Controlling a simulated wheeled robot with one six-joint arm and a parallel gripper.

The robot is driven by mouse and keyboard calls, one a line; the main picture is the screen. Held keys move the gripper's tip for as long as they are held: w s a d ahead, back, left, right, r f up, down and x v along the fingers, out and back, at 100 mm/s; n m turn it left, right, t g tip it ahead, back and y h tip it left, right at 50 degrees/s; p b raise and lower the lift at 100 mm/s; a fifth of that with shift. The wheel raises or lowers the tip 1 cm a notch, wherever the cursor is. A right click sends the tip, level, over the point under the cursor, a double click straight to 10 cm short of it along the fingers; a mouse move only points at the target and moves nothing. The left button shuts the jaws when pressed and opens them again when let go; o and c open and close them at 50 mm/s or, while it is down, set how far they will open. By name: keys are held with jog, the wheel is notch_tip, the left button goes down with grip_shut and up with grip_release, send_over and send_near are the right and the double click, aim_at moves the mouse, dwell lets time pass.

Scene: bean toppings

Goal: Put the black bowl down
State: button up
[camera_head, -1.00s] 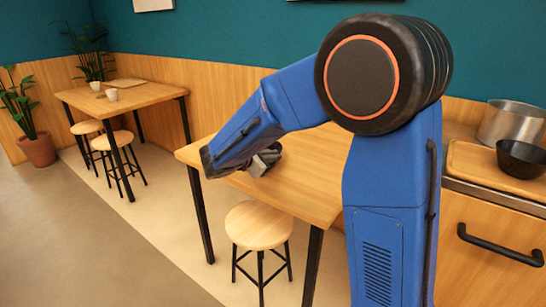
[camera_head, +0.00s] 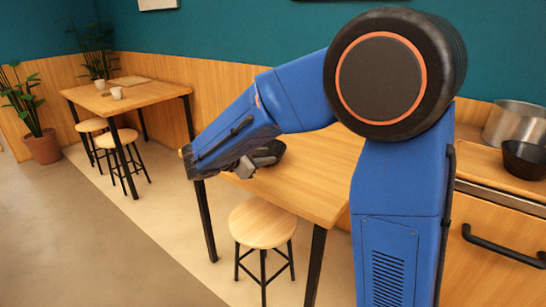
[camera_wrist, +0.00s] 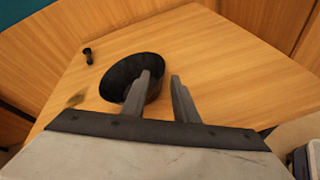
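A black bowl (camera_wrist: 118,76) is on the wooden table (camera_wrist: 225,65) in the wrist view. In the head view the bowl (camera_head: 272,152) shows partly behind my gripper (camera_head: 246,168), over the near table's top. In the wrist view my gripper (camera_wrist: 162,78) has its fingers apart. The left finger overlaps the bowl's opening and the right finger is just outside its right side, with a gap to the wall. Whether the left finger touches the bowl is unclear.
A small dark object (camera_wrist: 88,56) lies on the table beyond the bowl. A stool (camera_head: 262,226) stands at the table's front. On the right counter are a second black bowl (camera_head: 524,160) and a metal pot (camera_head: 513,122). Table room is free right of the bowl.

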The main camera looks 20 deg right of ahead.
jog(key=v, duration=1.1)
jog(key=s+d+f+m+g+y, duration=0.1)
jog(key=s+d+m, duration=0.1)
jog(key=s+d, duration=0.2)
jog(key=s+d+f+m+g+y, duration=0.1)
jog(key=s+d+m+g+y, duration=0.1)
jog(key=s+d, duration=0.3)
jog(key=s+d+f+m+g+y, duration=0.1)
jog(key=s+d+m, duration=0.2)
jog(key=d, duration=0.3)
jog(key=shift+s+d+m+g, duration=0.3)
jog(key=shift+s+g, duration=0.1)
jog(key=shift+s, duration=0.3)
jog(key=s+f+m+t+y, duration=0.1)
jog(key=s+f+m+y, duration=0.1)
jog(key=s+m+y, duration=0.2)
jog(key=s+f+m+t+y, duration=0.1)
jog(key=s+f+m+y, duration=0.2)
jog(key=s+m, duration=0.4)
jog(key=s+d, duration=0.1)
jog(key=s, duration=0.5)
jog(key=shift+s+m+y, duration=0.25)
jog(key=shift+m+y, duration=0.15)
jog(key=shift+c, duration=0.4)
